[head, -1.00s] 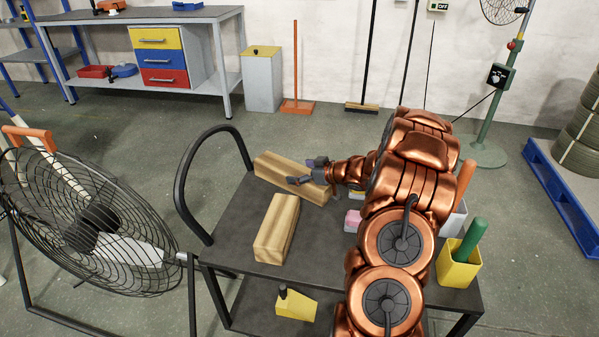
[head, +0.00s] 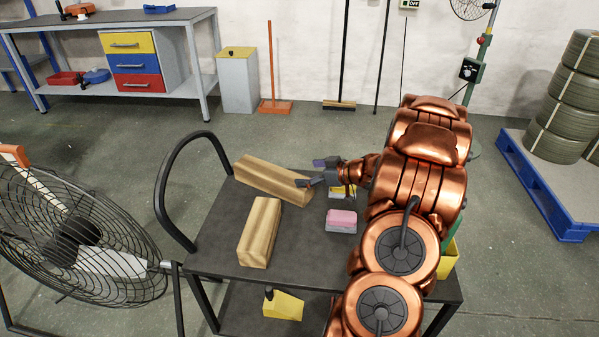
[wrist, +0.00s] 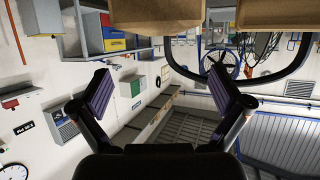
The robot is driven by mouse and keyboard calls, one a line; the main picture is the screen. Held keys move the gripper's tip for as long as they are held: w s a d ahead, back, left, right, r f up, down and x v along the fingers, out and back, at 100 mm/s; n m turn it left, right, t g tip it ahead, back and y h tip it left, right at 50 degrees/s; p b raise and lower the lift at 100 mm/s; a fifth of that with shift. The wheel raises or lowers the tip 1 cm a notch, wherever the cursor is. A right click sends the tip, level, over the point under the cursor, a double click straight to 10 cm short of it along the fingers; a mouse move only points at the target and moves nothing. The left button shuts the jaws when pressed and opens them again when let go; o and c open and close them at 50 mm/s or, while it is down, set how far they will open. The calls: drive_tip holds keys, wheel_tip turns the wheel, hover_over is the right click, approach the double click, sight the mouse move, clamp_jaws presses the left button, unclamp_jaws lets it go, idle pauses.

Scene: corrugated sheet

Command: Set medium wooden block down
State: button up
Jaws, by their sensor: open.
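Two wooden blocks lie on the dark top of a cart (head: 212,255). The longer block (head: 265,178) lies slantwise at the back; the other block (head: 260,232) lies in front of it, apart from it. I cannot tell for sure which is the medium one. My gripper (head: 312,173) is open and empty at the right end of the back block, one finger overlapping that end in the picture; contact cannot be told. In the wrist view my open fingers (wrist: 160,86) have nothing between them, and the wooden blocks (wrist: 155,12) show beyond them at the top edge.
A pink sponge-like item (head: 341,222) and a yellow item (head: 345,191) sit on the cart, right of the blocks. The cart has a black curved handle (head: 163,185) at left. A fan (head: 75,235) stands left; a yellow wedge (head: 283,304) is on the lower shelf.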

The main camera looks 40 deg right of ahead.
drive_tip(key=shift+s+d+r, duration=0.1)
drive_tip(key=shift+s+d, duration=0.05)
drive_tip(key=shift+s, duration=0.15)
drive_tip(key=w+r+h, duration=0.2)
drive_tip(key=w+h, duration=0.1)
drive_tip(key=w+d+r+m+g+h, duration=0.1)
drive_tip(key=w+r+h, duration=0.1)
drive_tip(key=shift+w+d, duration=0.1)
drive_tip(key=s+a+r+m+g, duration=0.2)
drive_tip(key=s+a+g, duration=1.2)
drive_tip(key=s+a, duration=2.1)
drive_tip(key=shift+s+a+r+m+y, duration=0.25)
drive_tip(key=shift+s+r+m, duration=0.2)
drive_tip(key=shift+s, duration=0.25)
drive_tip(key=shift+d, duration=0.1)
